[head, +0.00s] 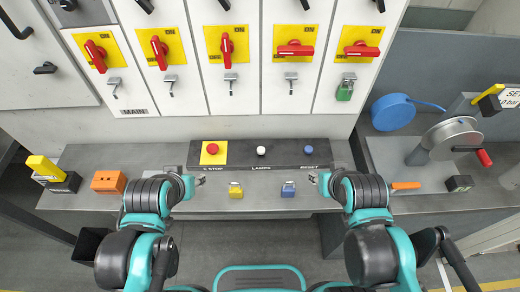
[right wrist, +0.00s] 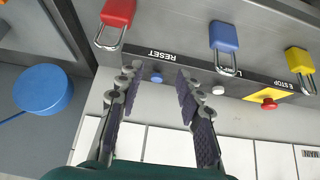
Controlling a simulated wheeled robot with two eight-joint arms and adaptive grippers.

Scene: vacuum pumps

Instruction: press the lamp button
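The lamp button (head: 261,150) is a small white button in the middle of the dark control panel (head: 235,159), above the word LAMPS. It also shows in the right wrist view (right wrist: 218,90), right of the fingers. My right gripper (head: 316,178) is below and right of it, near the RESET end. In the right wrist view the right gripper (right wrist: 158,84) is open and empty, with the blue reset button (right wrist: 156,78) showing between its fingers. My left gripper (head: 199,179) is below the E STOP end, apart from the lamp button; its opening is too small to judge.
The red E STOP button (head: 212,149) sits on a yellow square at the panel's left. A yellow padlock (head: 236,191) and a blue padlock (head: 288,190) lie on the bench between my grippers. A red padlock (right wrist: 118,14) shows in the right wrist view. Switch cabinets stand behind.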

